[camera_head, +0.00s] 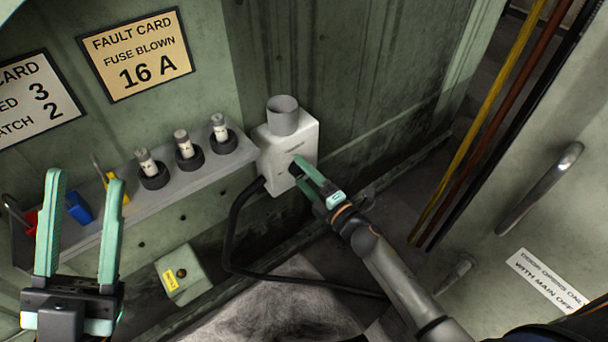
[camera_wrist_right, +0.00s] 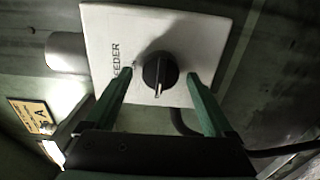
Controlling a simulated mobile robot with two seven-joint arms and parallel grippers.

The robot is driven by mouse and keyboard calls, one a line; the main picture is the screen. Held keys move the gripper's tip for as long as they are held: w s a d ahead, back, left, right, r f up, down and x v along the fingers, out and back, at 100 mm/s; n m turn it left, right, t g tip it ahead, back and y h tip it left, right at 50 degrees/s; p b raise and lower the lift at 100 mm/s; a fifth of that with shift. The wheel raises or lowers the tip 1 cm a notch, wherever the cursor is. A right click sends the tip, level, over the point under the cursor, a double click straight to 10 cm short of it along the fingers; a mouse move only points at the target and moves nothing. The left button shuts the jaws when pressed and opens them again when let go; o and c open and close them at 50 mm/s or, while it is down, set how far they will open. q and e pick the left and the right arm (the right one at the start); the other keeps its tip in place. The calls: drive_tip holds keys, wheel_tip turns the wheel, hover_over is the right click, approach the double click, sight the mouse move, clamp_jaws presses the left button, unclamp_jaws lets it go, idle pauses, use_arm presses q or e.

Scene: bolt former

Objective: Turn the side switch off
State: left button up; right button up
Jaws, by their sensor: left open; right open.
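The side switch is a white box (camera_head: 296,146) on the green wall in the head view, with a grey cylinder on its top. In the right wrist view the box (camera_wrist_right: 205,32) bears the word FEEDER and a round black knob (camera_wrist_right: 160,73) with a pale pointer line. My right gripper (camera_wrist_right: 160,85) is open, with one finger on either side of the knob; I cannot tell whether they touch it. In the head view my right gripper (camera_head: 306,172) partly hides the knob. My left gripper (camera_head: 82,180) is open and empty at the lower left.
A shelf (camera_head: 205,167) holds several fuses in black holders and coloured tools. A black cable (camera_head: 232,240) hangs from the box. A small box with a yellow label (camera_head: 182,275) sits below the shelf. A grey door with a handle (camera_head: 540,188) stands at the right.

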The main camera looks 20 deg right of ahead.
use_arm(q)
drive_tip(key=shift+w+a+n+y+p, duration=0.15)
drive_tip(key=shift+w+n+y+p, duration=0.5)
drive_tip(key=shift+y+p, duration=0.35)
use_arm(e)
drive_tip(key=v, duration=1.2)
drive_tip(key=shift+s, duration=0.25)
use_arm(q)
drive_tip(key=shift+s+r, duration=0.1)
drive_tip(key=shift+r, duration=0.05)
